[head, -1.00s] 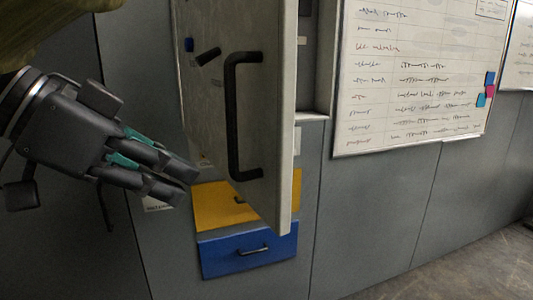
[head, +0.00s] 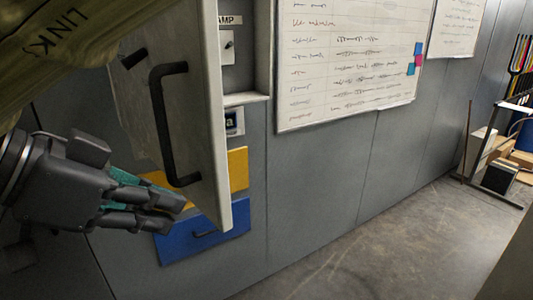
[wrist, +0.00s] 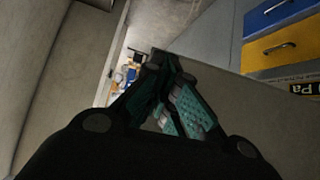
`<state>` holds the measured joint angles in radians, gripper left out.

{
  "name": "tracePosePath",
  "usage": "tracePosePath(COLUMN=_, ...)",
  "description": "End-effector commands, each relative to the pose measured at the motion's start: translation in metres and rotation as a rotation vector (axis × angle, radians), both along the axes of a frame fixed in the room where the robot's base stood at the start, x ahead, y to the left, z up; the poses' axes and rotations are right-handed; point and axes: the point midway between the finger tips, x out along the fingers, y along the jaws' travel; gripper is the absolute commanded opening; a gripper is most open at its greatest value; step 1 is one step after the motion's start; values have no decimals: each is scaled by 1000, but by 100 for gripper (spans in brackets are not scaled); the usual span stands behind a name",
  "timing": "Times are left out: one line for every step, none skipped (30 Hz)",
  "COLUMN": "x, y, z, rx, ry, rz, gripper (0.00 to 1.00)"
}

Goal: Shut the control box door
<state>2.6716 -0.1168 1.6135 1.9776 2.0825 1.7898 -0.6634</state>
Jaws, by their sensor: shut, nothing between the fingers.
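The control box door (head: 200,120) is a pale grey panel with a black bar handle (head: 158,120). It stands open, its handle side turned to the left. Part of the box's inside (head: 245,60) shows to the right of it. My gripper (head: 172,215) is shut and empty, low and left of the door, with its fingertips below the handle in the picture. I cannot tell if they touch the door. In the wrist view the closed fingers (wrist: 172,70) are in front of a dark panel (wrist: 275,120), probably the door. The handle is not visible there.
A yellow drawer front (head: 238,169) and a blue one (head: 203,235) are on the grey wall below the box. A whiteboard (head: 345,60) hangs to the right. The floor (head: 390,240) at right is clear up to a rack with boxes (head: 495,165).

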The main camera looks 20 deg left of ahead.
Motion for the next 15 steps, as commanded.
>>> tracePosePath(x=7, y=-4, z=6, rx=3, ry=1, rz=-2, gripper=0)
tracePosePath(x=11, y=-6, z=6, rx=2, ry=1, rz=-1, gripper=0)
tracePosePath(x=15, y=-9, z=6, rx=2, ry=1, rz=-1, gripper=0)
tracePosePath(x=17, y=-11, z=5, rx=2, ry=1, rz=-2, gripper=0)
tracePosePath(x=20, y=-13, z=5, rx=2, ry=0, rz=-3, gripper=0)
tracePosePath(x=23, y=-14, z=5, rx=2, ry=0, rz=-2, gripper=0)
tracePosePath(x=25, y=-15, z=5, rx=2, ry=-1, rz=-2, gripper=0)
tracePosePath(x=27, y=-16, z=4, rx=2, ry=0, rz=-2, gripper=0)
tracePosePath(x=28, y=-17, z=4, rx=2, ry=0, rz=-2, gripper=0)
tracePosePath(x=29, y=-17, z=4, rx=2, ry=0, rz=-2, gripper=0)
tracePosePath(x=30, y=-18, z=3, rx=2, ry=0, rz=-1, gripper=0)
tracePosePath(x=30, y=-18, z=3, rx=2, ry=0, rz=-1, gripper=0)
tracePosePath(x=31, y=-19, z=3, rx=2, ry=0, rz=-1, gripper=0)
tracePosePath(x=31, y=-19, z=2, rx=2, ry=0, rz=-1, gripper=0)
tracePosePath(x=31, y=-19, z=2, rx=2, ry=0, rz=-1, gripper=0)
